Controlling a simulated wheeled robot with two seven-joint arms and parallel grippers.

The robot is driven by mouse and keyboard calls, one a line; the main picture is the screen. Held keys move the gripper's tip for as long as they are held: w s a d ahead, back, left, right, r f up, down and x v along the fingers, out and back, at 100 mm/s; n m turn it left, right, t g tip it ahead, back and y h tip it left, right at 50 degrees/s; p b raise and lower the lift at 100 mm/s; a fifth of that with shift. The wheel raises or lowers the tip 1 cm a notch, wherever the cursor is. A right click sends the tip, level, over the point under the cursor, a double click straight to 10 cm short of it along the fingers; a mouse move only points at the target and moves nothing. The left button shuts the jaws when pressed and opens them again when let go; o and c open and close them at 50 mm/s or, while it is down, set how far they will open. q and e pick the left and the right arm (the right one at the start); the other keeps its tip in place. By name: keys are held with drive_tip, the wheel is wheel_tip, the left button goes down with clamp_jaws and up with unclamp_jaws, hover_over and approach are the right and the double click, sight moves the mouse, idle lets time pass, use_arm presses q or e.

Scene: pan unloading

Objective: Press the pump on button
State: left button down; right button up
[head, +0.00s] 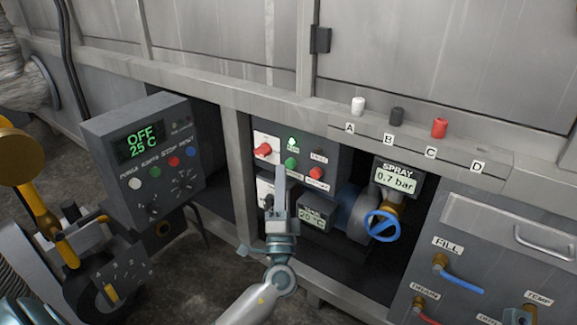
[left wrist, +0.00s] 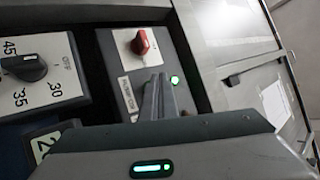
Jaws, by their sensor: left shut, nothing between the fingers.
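The pump panel (head: 329,158) is a grey box in the recess under the steel ledge. It carries a green button (head: 290,163), a red button (head: 316,173) and a bright green lamp (head: 291,143) above the green button. My left gripper (head: 280,172) is shut and empty, its fingers pointing up at the panel just left of and below the green button. I cannot tell whether it touches. In the left wrist view, the closed fingers (left wrist: 156,92) are beside a lit green round element (left wrist: 174,80). My right gripper is not in view.
A red rotary switch (head: 263,150) is left of the buttons and also shows in the left wrist view (left wrist: 141,42). A blue valve wheel (head: 382,226) and a small temperature display (head: 317,215) are to the right. A control box reading OFF (head: 145,145) stands at left.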

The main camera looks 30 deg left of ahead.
use_arm(q)
drive_tip(key=shift+s, duration=0.1)
idle(0.3)
drive_tip(key=shift+s+a+b, duration=0.2)
drive_tip(key=shift+s+b, duration=0.1)
drive_tip(key=shift+s, duration=2.15)
